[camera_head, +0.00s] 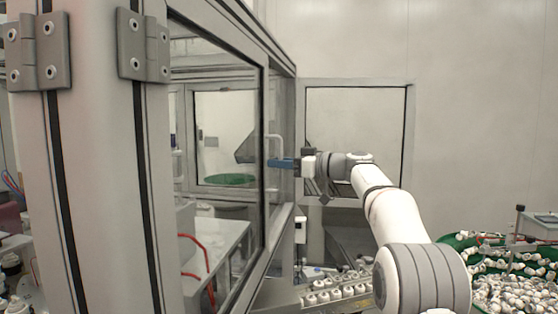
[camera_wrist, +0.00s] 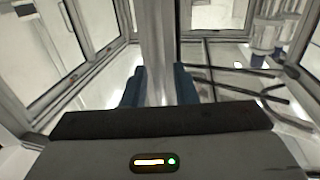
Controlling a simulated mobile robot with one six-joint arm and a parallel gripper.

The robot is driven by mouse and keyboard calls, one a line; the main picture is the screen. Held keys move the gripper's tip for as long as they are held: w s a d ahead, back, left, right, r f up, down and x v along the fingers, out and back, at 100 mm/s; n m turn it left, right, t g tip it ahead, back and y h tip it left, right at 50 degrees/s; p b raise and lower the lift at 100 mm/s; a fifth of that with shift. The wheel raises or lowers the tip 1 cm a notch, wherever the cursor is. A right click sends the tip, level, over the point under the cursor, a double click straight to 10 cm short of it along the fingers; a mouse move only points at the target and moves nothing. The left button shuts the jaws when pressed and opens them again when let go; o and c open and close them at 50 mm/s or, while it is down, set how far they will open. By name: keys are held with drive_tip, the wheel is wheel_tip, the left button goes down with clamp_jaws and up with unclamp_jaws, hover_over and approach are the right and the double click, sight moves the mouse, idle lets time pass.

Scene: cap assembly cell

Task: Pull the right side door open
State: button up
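The right side door (camera_head: 215,150) is a large glass panel in a grey metal frame, seen at a steep angle in the head view, with hinges on its near side. I see no clear gap along its frame. A pale upright handle (camera_head: 275,147) stands near its far edge. My gripper (camera_head: 278,163) is at this handle, its blue fingers level with the handle's lower part. In the wrist view the blue fingers (camera_wrist: 159,88) stand apart on either side of a pale upright bar. Whether they press on it cannot be told.
Two grey hinges (camera_head: 144,45) sit on the near post. A rack of white caps (camera_head: 335,292) lies below my arm. A green bowl heaped with white parts (camera_head: 515,285) is at the right. A framed glass panel (camera_head: 356,130) stands behind my gripper.

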drive_tip(key=shift+c, duration=0.6)
clamp_jaws()
